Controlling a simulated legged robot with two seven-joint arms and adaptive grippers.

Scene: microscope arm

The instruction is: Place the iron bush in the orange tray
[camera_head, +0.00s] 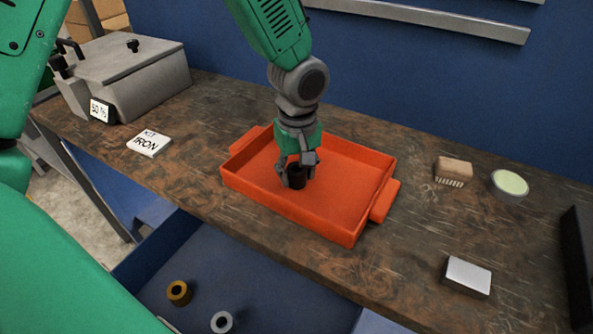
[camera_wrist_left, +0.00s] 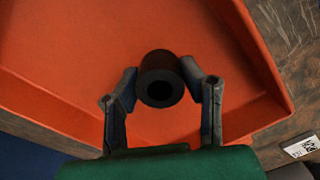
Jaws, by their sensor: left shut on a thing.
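The iron bush (camera_head: 297,177) is a dark, hollow cylinder. My left gripper (camera_head: 298,172) is shut on it, inside the outline of the orange tray (camera_head: 340,219). In the left wrist view the bush (camera_wrist_left: 160,80) sits between the two fingertips of the gripper (camera_wrist_left: 162,84), with its open end facing the camera. The orange tray (camera_wrist_left: 60,118) fills most of the background there. I cannot tell whether the bush touches the tray floor. The right gripper is not in view.
A brush (camera_head: 453,171), a round tin (camera_head: 509,186) and a white-topped block (camera_head: 467,275) are at the right. A blue bin (camera_head: 280,297) below holds a brass bush (camera_head: 179,292) and a grey bush (camera_head: 222,322).

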